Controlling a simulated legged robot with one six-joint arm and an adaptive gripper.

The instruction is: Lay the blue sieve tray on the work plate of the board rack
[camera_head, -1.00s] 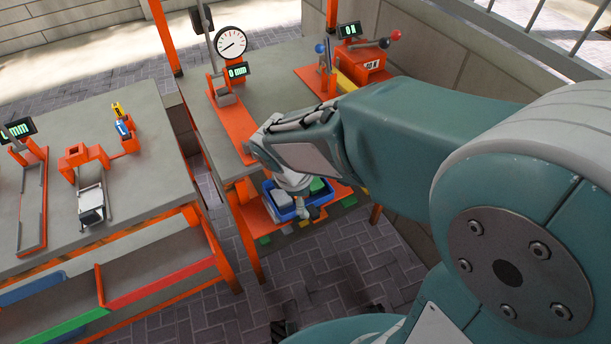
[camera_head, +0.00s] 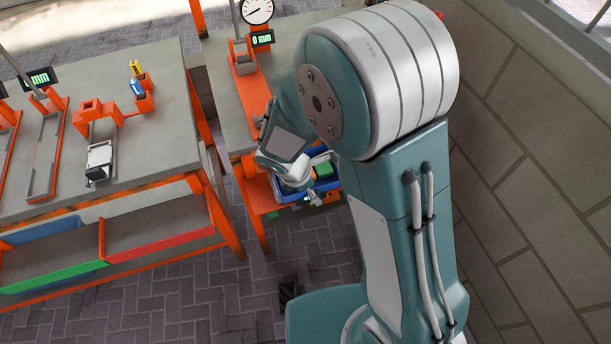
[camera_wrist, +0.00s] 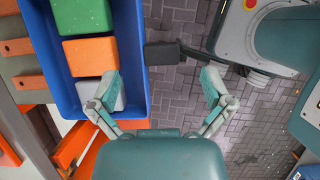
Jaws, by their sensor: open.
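A blue tray (camera_head: 326,184) holding green, grey and orange blocks sits low at the front of the right-hand bench. In the wrist view its blue wall (camera_wrist: 137,45) runs along the left. I cannot tell whether this is the sieve tray; no holes show. My gripper (camera_wrist: 160,84) is open and empty. Its left finger overlaps the tray's right part and the grey block in the wrist view; its right finger is over the paving. In the head view my gripper (camera_head: 303,186) is at the tray, partly hidden. I cannot make out the board rack's work plate for certain.
A grey bench (camera_head: 160,150) with orange fixtures stands at left, with blue, green and red-edged shelf bins below. A dial gauge (camera_head: 257,10) stands on the right bench. A block wall (camera_head: 530,150) closes the right side.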

